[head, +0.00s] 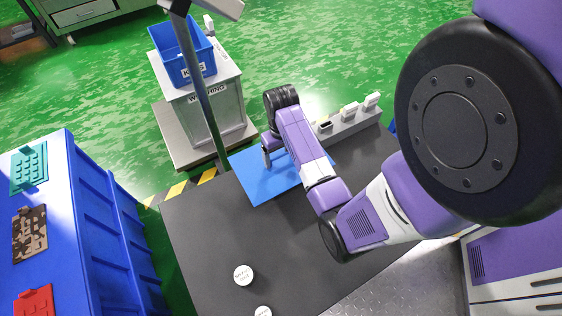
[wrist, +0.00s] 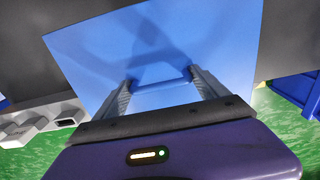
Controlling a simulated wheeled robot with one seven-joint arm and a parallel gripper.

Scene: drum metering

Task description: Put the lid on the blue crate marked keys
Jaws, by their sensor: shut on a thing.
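The blue crate (head: 183,58) marked keys stands open at the top on a white cabinet (head: 208,105) in the head view, beyond the dark table. A flat blue lid (head: 262,186) is at the table's far edge; it fills much of the wrist view (wrist: 190,40). My gripper (head: 267,162) is over the lid. In the wrist view, my gripper (wrist: 162,84) has its two fingers shut on the raised blue handle (wrist: 160,85) of the lid. I cannot tell whether the lid rests on the table or is just above it.
A grey rack (head: 350,124) with several upright pieces stands right of the lid. White discs (head: 243,275) lie on the dark table (head: 205,240). A thin post (head: 203,100) crosses before the cabinet. A blue cabinet (head: 110,220) stands left; green floor separates it from the white cabinet.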

